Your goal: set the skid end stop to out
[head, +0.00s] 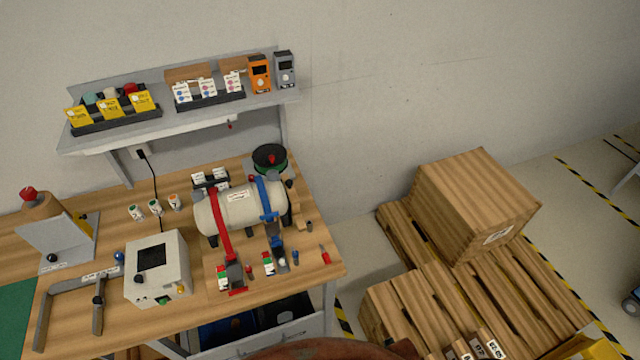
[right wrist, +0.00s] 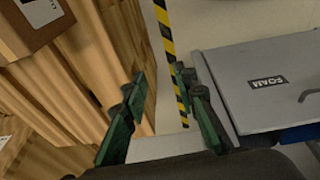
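A cream cylindrical tank (head: 242,211) lies on the workbench (head: 105,325), held by a red strap (head: 222,235) and a blue strap (head: 266,205). It appears to rest on a wooden skid. A wooden upright piece with a dark fitting (head: 295,207) stands at the tank's right end. It may be the skid end stop, but its setting cannot be told. My right gripper (right wrist: 160,76) is open and empty in the right wrist view, its green-padded fingers apart above the floor. My left gripper is not in view.
A pallet with a wooden box (head: 470,200) stands right of the bench. A grey drawer front labelled FOAM (right wrist: 255,82) is close right of my right gripper. On the bench are a cream control box (head: 157,270) and a grey frame (head: 75,285). A loaded shelf (head: 180,120) hangs above.

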